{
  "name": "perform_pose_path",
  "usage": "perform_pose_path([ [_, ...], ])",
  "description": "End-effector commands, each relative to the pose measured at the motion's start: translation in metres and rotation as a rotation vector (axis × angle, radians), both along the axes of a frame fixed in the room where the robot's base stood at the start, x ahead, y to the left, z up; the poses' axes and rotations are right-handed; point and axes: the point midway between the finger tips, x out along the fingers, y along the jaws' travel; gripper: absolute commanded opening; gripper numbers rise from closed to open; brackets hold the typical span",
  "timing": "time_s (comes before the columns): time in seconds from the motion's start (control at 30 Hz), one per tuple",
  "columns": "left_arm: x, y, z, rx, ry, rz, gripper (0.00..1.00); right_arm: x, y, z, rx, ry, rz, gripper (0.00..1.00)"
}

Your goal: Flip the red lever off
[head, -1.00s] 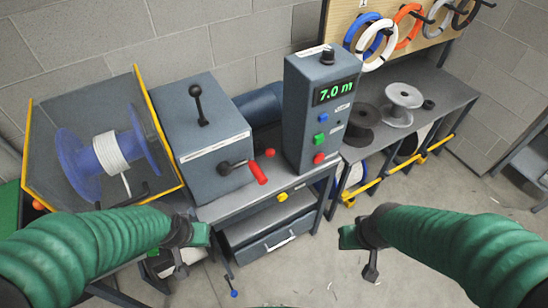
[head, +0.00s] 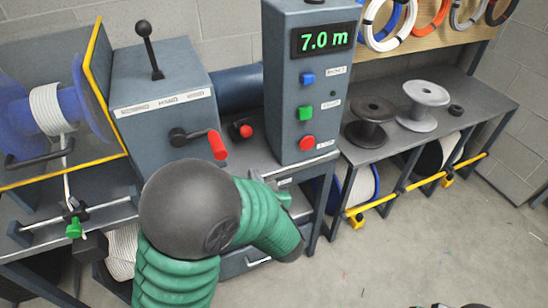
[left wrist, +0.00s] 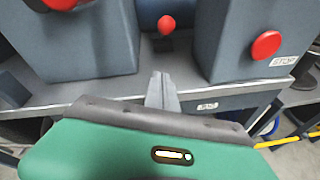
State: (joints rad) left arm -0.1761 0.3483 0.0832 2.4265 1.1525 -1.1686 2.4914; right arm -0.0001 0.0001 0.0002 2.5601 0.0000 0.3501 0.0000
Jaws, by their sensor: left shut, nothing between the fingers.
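A red-gripped handle (head: 217,145) on a black pivot sticks out from the front of the grey box. Just right of it, a short lever with a red ball end (head: 243,130) stands on the bench between box and control post. In the left wrist view the red ball (left wrist: 166,24) is ahead of the fingers, apart from them. My left gripper (head: 284,192) is in front of the bench edge, below the control post, partly hidden by my forearm; its fingers (left wrist: 162,88) look shut and empty. I cannot tell which of the two the task calls the red lever.
The control post (head: 290,90) has blue, green and red buttons and reads 7.0 m. A black-knobbed lever (head: 149,50) stands on the box. A blue reel (head: 90,95) is at left. Spools stand on the right bench (head: 395,145).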

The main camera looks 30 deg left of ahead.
Motion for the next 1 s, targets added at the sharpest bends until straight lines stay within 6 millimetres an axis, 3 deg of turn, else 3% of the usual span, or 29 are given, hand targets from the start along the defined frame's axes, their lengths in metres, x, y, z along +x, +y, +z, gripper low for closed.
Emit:
perform_pose_path([
  [0.43,0.008,0.005,-0.001,-0.002,-0.008,0.006,0.00,0.000,0.000,0.000,0.000,-0.001,0.000,0.36],
  [0.87,0.068,0.067,-0.025,-0.001,-0.006,0.006,0.00,0.000,0.000,-0.007,0.000,0.000,0.000,0.36],
  [1.0,0.081,0.070,-0.001,-0.002,-0.011,0.002,0.00,0.000,0.000,0.001,0.000,0.000,0.000,0.36],
])
